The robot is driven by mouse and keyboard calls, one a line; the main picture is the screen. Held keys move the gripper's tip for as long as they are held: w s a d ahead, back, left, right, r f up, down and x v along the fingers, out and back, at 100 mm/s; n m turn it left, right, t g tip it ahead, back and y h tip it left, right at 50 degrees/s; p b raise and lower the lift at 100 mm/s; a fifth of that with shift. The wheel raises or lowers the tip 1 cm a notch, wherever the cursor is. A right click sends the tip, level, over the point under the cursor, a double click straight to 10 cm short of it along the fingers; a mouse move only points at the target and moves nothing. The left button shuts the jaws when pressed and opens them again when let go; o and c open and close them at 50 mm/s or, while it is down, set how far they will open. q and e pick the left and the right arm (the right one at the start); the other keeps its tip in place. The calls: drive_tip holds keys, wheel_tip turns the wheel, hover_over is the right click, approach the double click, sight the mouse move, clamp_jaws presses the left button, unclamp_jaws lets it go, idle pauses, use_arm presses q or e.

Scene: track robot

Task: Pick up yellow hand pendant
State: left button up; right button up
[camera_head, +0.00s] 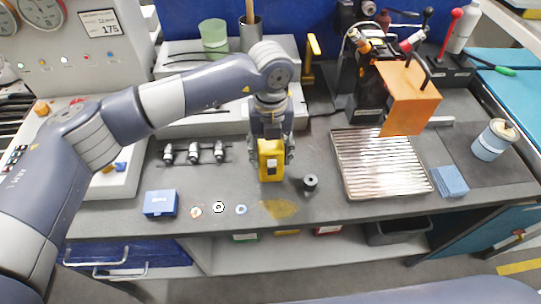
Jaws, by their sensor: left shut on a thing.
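The yellow hand pendant (270,161) is a boxy yellow block with a dark and pale patch on its front. It is upright near the middle of the grey bench (350,215). My left gripper (271,150) points down from above with its fingers on either side of the pendant, shut on it. I cannot tell whether the pendant's lower end touches the bench. My right gripper does not show.
A ribbed metal plate (382,165) and a blue pad (450,181) lie further right. A blue box (160,203) and several small rings are front left. An orange panel (408,97) stands behind right.

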sight(271, 147)
use_arm(q)
drive_tip(key=shift+r, duration=0.1)
drive_tip(key=shift+w+r+b, duration=0.1)
drive_tip(key=shift+r+b, duration=0.35)
drive_tip(key=shift+r, duration=0.1)
drive_tip(key=shift+s+r+b, duration=0.2)
drive_tip(key=shift+r+b, duration=0.1)
drive_tip(key=shift+r, duration=0.25)
drive_tip(key=shift+s+r+b, duration=0.15)
drive_tip(key=shift+r+b, duration=0.15)
drive_tip(key=shift+r, duration=0.2)
drive_tip(key=s+a+r+b, duration=0.1)
drive_tip(key=s+b, duration=0.3)
drive_tip(key=s, duration=1.1)
drive_tip(key=shift+s+a+r, duration=0.15)
drive_tip(key=shift+s+r, duration=0.1)
drive_tip(key=shift+r, duration=0.05)
drive_tip(key=shift+w, duration=0.1)
